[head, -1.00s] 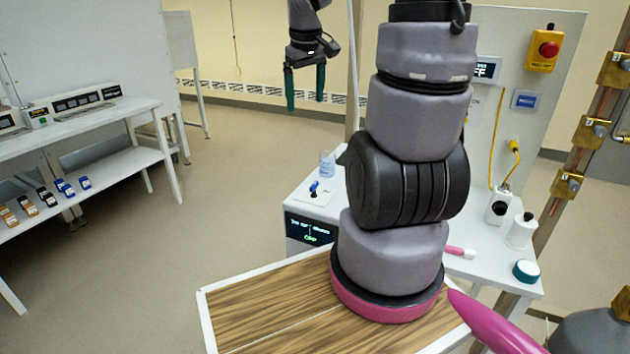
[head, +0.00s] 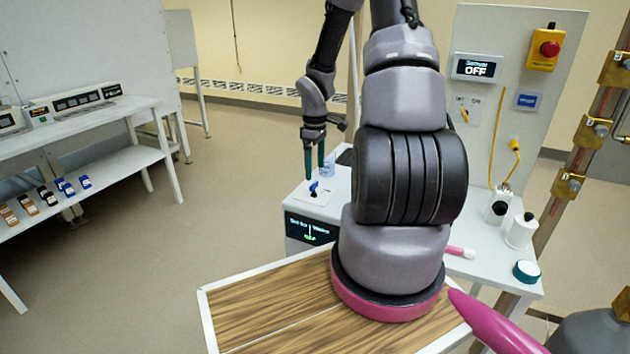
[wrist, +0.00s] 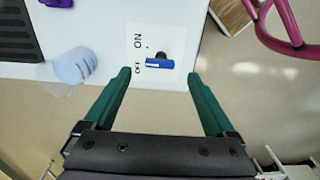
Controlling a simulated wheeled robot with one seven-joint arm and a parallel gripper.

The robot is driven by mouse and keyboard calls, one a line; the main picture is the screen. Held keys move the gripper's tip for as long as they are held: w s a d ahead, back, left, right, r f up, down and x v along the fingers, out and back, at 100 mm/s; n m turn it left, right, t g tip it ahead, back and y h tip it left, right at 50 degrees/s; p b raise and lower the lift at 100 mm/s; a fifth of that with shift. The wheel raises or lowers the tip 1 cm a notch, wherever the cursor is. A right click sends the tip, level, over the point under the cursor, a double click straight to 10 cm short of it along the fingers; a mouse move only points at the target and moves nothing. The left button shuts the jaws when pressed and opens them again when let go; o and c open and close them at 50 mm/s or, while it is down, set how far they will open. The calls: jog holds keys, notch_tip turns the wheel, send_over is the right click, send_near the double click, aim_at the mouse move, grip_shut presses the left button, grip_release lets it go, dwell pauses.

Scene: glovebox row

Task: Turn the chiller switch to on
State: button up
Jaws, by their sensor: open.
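A switch with a blue handle (head: 314,187) sits on a white plate at the left end of the white bench top. In the wrist view the blue handle (wrist: 160,63) lies crosswise on the plate, level with the OFF label at left; ON is printed farther up. My gripper (head: 314,172) points down just above the switch, open and empty. In the wrist view my gripper's green fingers (wrist: 160,77) stand apart, one to each side of the handle, not visibly touching it. A dark display (head: 310,229) on the bench front has small lettering, hard to read.
A clear beaker (head: 327,165) stands close behind the switch; it shows left of the fingers in the wrist view (wrist: 75,66). A wall display (head: 475,68) reads OFF above another switch plate (head: 467,111). A white bottle (head: 521,232) stands at the bench's right.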

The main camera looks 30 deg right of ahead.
aim_at(315, 184)
notch_tip(315, 184, down, 5)
jog(key=shift+f, duration=0.1)
dwell(0.3)
jog(key=c, duration=1.4)
